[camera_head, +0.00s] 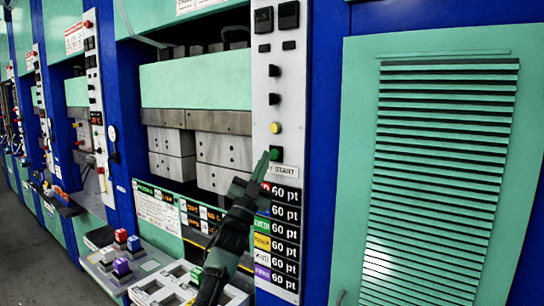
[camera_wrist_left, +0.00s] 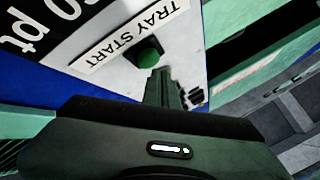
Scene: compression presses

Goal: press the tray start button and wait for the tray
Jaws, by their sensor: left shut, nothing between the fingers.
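The green tray start button (camera_head: 275,155) is on the white control panel, above a "TRAY START" label. A tray (camera_head: 160,290) with moulded compartments lies at the bottom, partly hidden by my arm. My right gripper is not in view.
A yellow button (camera_head: 274,128) and black switches sit above on the panel. Coloured "60 pt" labels (camera_head: 278,240) run below. The press blocks (camera_head: 220,150) are left of the panel. Coloured cubes (camera_head: 121,250) stand on a ledge. A louvred green cabinet (camera_head: 440,160) is right.

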